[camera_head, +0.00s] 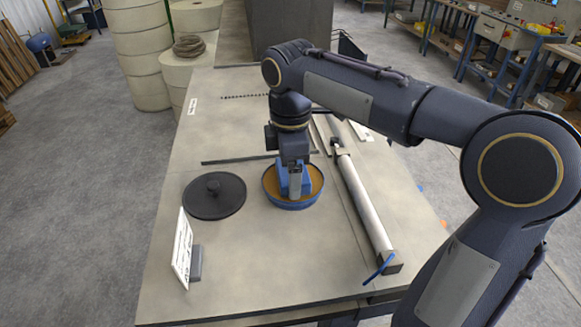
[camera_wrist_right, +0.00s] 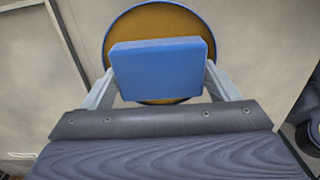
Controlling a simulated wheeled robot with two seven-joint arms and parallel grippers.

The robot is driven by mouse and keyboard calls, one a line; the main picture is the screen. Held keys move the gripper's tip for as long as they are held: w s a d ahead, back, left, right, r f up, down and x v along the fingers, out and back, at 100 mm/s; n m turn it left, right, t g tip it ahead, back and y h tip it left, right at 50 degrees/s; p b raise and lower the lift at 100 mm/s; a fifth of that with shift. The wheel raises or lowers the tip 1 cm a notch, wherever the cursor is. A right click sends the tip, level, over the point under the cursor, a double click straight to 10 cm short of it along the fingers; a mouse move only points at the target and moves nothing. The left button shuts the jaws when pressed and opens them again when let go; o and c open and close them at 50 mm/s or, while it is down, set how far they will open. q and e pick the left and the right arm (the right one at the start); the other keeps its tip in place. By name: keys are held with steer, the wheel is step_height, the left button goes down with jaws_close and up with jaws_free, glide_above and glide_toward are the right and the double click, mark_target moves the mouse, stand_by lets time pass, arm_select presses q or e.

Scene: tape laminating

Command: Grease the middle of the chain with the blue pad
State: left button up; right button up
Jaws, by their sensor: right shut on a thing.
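My right gripper (camera_head: 295,182) points down over a round blue-rimmed tin (camera_head: 292,205) with orange-brown grease inside. It is shut on the blue pad (camera_head: 281,178), which is in or just above the tin; I cannot tell whether it touches the grease. In the right wrist view the blue pad (camera_wrist_right: 160,70) sits between the two fingers, in front of the tin (camera_wrist_right: 180,8). A dark chain (camera_head: 246,96) lies in a short row near the far end of the table. My left gripper is not in view.
A black round lid with a knob (camera_head: 214,196) lies left of the tin. A white sign on a stand (camera_head: 183,250) is at the front left. A dark bar (camera_head: 245,159) lies behind the tin, and a long metal cylinder (camera_head: 362,205) lies to the right. The front middle of the table is clear.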

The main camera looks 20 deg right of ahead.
steer(key=shift+r+p, duration=2.8)
steer(key=shift+r, duration=0.7)
